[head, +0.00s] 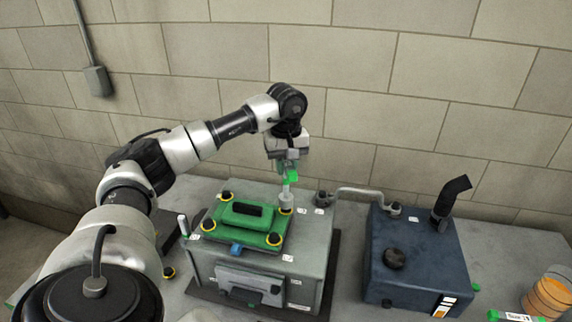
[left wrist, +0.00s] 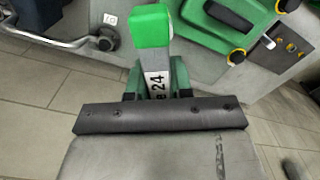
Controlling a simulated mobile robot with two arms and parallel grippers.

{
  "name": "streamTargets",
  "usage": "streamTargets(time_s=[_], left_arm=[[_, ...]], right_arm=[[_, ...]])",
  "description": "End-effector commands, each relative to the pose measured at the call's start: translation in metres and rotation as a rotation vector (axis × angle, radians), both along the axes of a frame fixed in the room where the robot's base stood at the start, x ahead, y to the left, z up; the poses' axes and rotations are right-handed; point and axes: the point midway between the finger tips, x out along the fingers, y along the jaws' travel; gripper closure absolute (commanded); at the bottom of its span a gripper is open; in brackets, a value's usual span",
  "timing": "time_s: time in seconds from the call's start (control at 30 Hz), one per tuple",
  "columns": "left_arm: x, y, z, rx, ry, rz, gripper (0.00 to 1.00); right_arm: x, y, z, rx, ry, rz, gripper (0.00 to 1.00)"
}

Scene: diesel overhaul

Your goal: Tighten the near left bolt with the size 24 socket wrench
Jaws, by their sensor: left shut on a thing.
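My left gripper (head: 289,163) is shut on the size 24 socket wrench (head: 291,178), upright with a green top and a pale lower end. The wrench stands over the far right corner of the green cover (head: 241,215), at the far right bolt (head: 285,211); contact is unclear. In the left wrist view its green cap (left wrist: 150,27) and the label ending "24" (left wrist: 156,84) show between the fingers. The near left bolt (head: 208,225) is black with a yellow ring, at the cover's near left corner, apart from the wrench. My right gripper is out of view.
The cover lies on a grey engine block (head: 312,250). A dark blue unit (head: 417,260) with a black pipe (head: 452,196) stands right, with a curved metal pipe (head: 362,192) between. Another labelled green-ended tool (head: 515,317) lies at bottom right. A brick wall is behind.

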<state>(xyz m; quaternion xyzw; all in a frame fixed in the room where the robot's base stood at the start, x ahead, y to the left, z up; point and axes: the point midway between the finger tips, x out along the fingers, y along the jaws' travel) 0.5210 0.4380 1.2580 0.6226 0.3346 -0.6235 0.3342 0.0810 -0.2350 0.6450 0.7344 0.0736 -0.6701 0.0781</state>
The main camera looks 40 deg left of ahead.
Motion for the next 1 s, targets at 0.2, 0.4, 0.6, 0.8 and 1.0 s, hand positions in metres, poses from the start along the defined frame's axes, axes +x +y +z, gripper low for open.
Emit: streamTargets(time_s=[0.2,0.4,0.6,0.8,1.0], left_arm=[[0.0001,-0.0003,0.0012,-0.001,-0.002,0.194,1.0],[-0.0001,-0.0004,0.0007,0.0,-0.001,0.372,1.0],[-0.0001,-0.0005,0.0009,0.0,-0.001,0.549,1.0],[-0.0001,-0.0004,0.0012,0.0,-0.002,0.726,1.0],[-0.0003,-0.0005,0.0009,0.001,-0.001,0.903,1.0]], right_arm=[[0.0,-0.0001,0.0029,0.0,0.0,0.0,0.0],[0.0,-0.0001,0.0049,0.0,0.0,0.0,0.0],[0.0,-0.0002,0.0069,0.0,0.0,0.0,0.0],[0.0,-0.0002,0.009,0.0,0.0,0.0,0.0],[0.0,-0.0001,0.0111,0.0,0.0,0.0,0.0]])
